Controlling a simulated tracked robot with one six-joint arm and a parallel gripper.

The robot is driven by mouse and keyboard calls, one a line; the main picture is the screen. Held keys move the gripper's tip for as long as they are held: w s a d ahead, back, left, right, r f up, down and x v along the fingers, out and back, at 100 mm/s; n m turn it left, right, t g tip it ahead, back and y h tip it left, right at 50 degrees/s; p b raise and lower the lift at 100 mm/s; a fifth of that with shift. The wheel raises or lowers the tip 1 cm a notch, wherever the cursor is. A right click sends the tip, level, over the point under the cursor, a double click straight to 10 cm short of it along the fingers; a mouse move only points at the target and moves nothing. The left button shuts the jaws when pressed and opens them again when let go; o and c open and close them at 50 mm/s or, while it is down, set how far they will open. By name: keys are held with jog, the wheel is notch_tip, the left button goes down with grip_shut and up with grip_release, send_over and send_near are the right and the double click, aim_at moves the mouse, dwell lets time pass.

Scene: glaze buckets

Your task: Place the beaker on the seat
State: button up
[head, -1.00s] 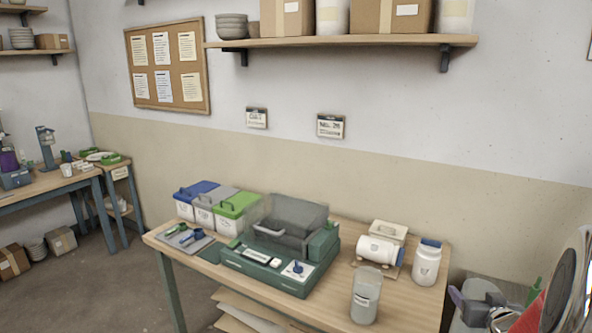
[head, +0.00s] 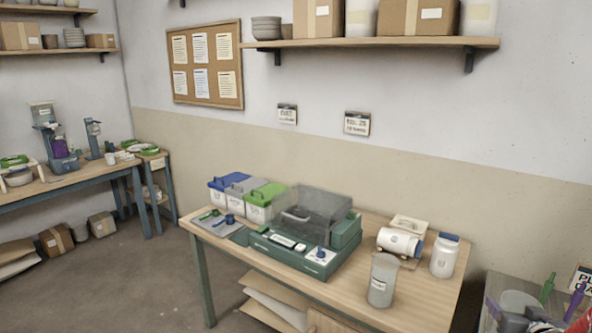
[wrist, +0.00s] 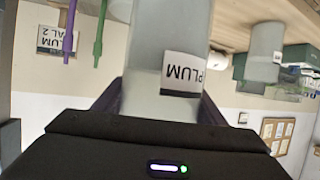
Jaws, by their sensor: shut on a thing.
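My gripper (wrist: 160,95) is shut on a translucent grey beaker (wrist: 185,35) with a white PLUM label. The wrist view is upside down, and the dark purple fingers sit on either side of the beaker. I cannot tell which thing is the seat.
A green machine (head: 268,250) with a clear lid, lidded bins (head: 258,212), a lying jar (head: 395,242) and a standing jar (head: 444,258) occupy the near table (head: 425,308). A left bench (head: 80,185) holds small equipment (head: 93,140). Floor (head: 140,275) lies open between them.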

jog(key=shift+s+d+r+m, duration=0.1)
jog(key=shift+s+d+m, duration=0.1)
jog(key=shift+d+m, duration=0.1)
jog(key=shift+w+a+h, duration=0.25)
jog(key=shift+h, duration=0.05)
jog(key=w+a+n+y, duration=0.1)
jog(key=w+a, duration=0.3)
jog(key=a, duration=0.9)
jog(key=w+a+f+n+y, duration=0.1)
jog(key=w+a, duration=0.4)
jog(key=a, duration=0.9)
jog(key=w+a+f+n+t+y, duration=0.1)
jog(key=w+a+n+y, duration=0.2)
jog(key=a, duration=1.1)
jog(key=shift+w+y, duration=0.6)
jog(key=shift+w, duration=0.4)
jog(key=shift+f, duration=0.1)
